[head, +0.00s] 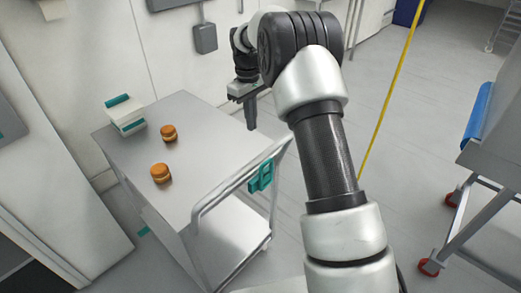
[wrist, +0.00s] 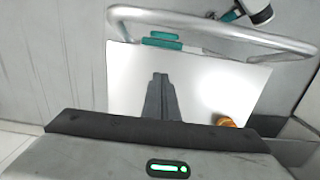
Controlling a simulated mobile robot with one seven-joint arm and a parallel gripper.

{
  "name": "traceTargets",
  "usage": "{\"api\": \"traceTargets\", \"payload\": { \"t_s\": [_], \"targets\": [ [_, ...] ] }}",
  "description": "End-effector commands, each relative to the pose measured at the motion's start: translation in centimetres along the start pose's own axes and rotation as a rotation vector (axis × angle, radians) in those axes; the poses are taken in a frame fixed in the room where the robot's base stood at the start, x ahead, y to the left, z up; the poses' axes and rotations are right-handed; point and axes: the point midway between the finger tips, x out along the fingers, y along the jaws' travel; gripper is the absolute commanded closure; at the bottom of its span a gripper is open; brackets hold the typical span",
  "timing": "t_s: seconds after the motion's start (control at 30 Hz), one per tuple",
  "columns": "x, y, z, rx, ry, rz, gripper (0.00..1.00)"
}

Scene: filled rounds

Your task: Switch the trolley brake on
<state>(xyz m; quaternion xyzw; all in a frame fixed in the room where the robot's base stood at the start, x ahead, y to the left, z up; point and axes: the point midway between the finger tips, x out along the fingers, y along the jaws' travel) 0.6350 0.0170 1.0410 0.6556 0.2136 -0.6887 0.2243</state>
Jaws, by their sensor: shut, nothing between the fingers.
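The teal part also shows in the wrist view (wrist: 163,41), at the rail, beyond my fingertips. My gripper (head: 251,127) is above the far right side of the trolley, pointing down, apart from the teal part. In the wrist view its fingers (wrist: 161,78) are together and empty over the metal top.
Two orange-brown filled rounds (head: 168,133) (head: 160,173) stand on the trolley top. A white box with teal trim (head: 125,115) is at its back left. A grey stand with red-wheeled legs (head: 472,205) is at the right.

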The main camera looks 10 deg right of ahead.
Motion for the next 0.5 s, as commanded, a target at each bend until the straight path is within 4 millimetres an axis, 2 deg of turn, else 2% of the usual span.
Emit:
{"api": "traceTargets", "payload": {
  "t_s": [0.27,0.37,0.5],
  "targets": [
    [0.3,0.0,0.1,0.001,-0.001,-0.001,1.00],
    [1.2,-0.1,0.1,0.001,-0.002,-0.002,1.00],
    [3.7,-0.1,0.1,0.001,-0.004,-0.003,1.00]
  ]
}}
